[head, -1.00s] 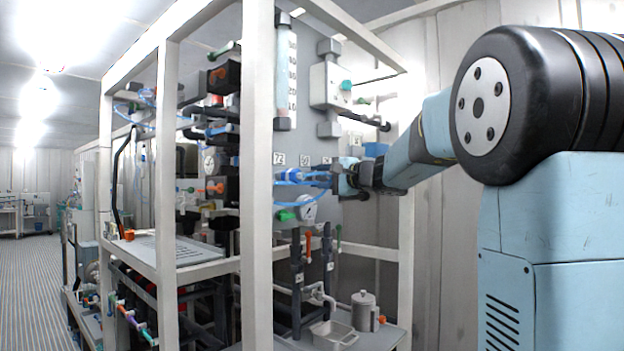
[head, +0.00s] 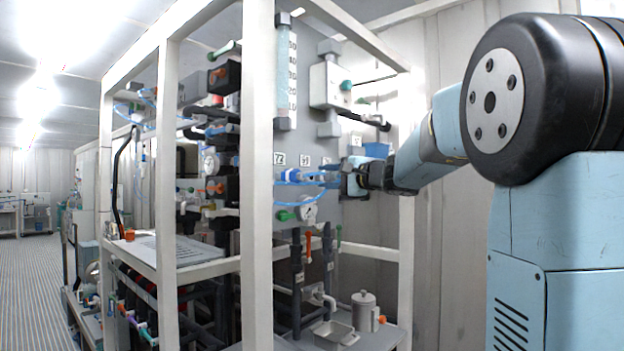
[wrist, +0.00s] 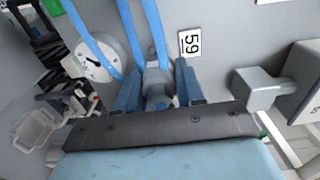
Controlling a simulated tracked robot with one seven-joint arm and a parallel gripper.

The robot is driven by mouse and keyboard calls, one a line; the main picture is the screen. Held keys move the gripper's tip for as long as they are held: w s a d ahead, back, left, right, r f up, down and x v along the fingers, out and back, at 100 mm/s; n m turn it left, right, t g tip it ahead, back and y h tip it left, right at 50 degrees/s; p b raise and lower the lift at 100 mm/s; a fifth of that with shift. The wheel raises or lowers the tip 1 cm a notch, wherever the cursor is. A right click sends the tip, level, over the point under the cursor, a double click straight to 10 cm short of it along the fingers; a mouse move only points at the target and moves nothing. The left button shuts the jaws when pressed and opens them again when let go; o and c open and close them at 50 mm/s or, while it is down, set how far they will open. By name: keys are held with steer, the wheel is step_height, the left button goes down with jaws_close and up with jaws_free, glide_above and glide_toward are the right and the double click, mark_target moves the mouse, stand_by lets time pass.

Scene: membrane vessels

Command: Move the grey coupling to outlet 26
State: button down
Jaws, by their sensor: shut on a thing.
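In the wrist view, my gripper (wrist: 158,92) is shut on the grey coupling (wrist: 157,82), which sits between its two blue-grey fingers. A blue hose (wrist: 155,30) runs up from the coupling. In the head view, my gripper (head: 347,184) is in front of the right part of the grey panel, and its fingers largely hide the coupling. A number plate, apparently 59, stands beside the fingers in the wrist view (wrist: 190,43). Whether the coupling touches an outlet is hidden. I cannot make out a plate reading 26.
A blue coupling (head: 291,175) with hoses and a round gauge (head: 308,209) are left of my gripper. A green-handled fitting (head: 285,215) is below. A white frame post (head: 257,180) stands nearer. A metal pot (head: 364,310) and basin (head: 334,335) stand on the lower shelf.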

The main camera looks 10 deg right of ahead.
mark_target(337, 177)
steer(key=shift+v, duration=1.7)
steer(key=shift+f, duration=0.1)
